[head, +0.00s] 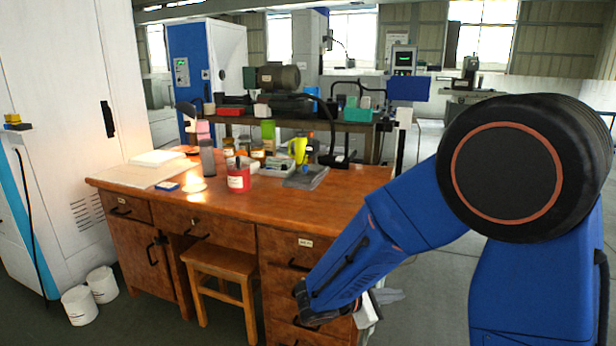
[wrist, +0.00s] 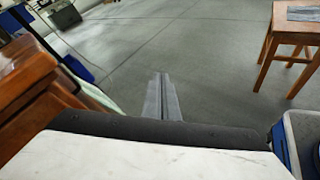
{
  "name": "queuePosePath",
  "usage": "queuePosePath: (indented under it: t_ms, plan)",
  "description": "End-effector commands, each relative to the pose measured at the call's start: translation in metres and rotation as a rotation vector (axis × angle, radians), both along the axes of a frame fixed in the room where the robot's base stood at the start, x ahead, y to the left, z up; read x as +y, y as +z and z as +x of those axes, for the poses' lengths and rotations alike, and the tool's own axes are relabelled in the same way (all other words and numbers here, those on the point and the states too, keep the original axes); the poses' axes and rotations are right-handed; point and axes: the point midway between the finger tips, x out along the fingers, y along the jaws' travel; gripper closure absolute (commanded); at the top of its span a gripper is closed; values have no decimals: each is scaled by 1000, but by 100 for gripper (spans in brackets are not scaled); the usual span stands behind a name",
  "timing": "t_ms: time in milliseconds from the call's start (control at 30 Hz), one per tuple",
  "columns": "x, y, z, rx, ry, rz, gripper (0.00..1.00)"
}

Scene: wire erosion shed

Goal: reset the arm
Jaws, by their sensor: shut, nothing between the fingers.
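My blue arm reaches from the right side of the head view down and left, in front of the right end of the wooden desk. My gripper (head: 390,296) is at its lower end, below the desktop level and beside the drawers. In the wrist view my gripper (wrist: 162,98) shows as two grey fingers pressed together, pointing away over the floor. It is shut and holds nothing. In the head view the fingers are small and partly hidden by the wrist.
The floor between (wrist: 200,60) is clear.

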Motion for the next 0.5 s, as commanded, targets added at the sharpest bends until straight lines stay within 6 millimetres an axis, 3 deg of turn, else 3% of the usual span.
queuePosePath:
  t_ms: [33, 200, 500]
  plan:
    - [-15, 7, -10, -15, -53, 47, 100]
    - [-51, 20, -46, -55, -216, 203, 100]
    - [-90, 34, -111, -151, -482, 492, 100]
